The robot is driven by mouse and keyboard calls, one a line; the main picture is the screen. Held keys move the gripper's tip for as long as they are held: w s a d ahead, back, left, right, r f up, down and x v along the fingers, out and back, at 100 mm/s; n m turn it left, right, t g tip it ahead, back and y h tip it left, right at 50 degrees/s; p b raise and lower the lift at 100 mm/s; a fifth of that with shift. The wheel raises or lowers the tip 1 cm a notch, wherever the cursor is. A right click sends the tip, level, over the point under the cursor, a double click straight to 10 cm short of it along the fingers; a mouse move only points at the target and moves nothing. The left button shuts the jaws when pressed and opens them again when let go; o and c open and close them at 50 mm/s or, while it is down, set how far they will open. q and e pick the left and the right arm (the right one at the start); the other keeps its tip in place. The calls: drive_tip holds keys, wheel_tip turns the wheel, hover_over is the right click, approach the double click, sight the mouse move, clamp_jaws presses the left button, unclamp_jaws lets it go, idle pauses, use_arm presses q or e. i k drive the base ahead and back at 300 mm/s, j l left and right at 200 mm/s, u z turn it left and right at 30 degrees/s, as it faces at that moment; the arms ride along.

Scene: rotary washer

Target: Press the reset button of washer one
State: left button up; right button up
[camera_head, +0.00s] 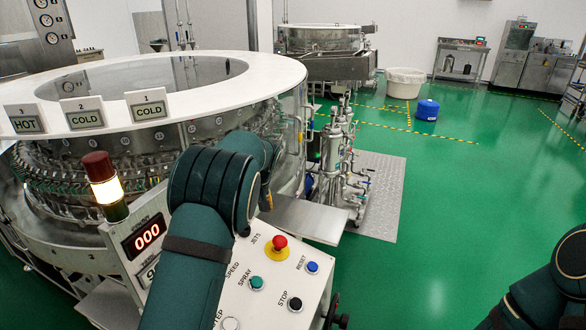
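The reset button (312,267) is a small blue button under the label RESET, near the upper right edge of the sloped white control panel (262,307). The panel stands at the front of the large round washer (180,100), whose white rim carries HOT and COLD signs. My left arm crosses in front of the washer and covers the panel's left part. Its gripper is not visible; the bent arm hides what lies behind it. My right arm shows only as a dark green part at the lower right corner, and its gripper is not in view. Nothing is seen touching the reset button.
A red emergency knob (279,243), a green button (257,283) and a black STOP button (295,304) sit near the reset button. A red-and-white signal lamp (104,184) stands left of my arm. Green floor (440,225) right of the panel is clear.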

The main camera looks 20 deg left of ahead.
sight(313, 266)
drive_tip(key=k+l, duration=0.2)
drive_tip(key=k, duration=0.3)
drive_tip(key=k+l, duration=0.2)
drive_tip(key=k, duration=0.25)
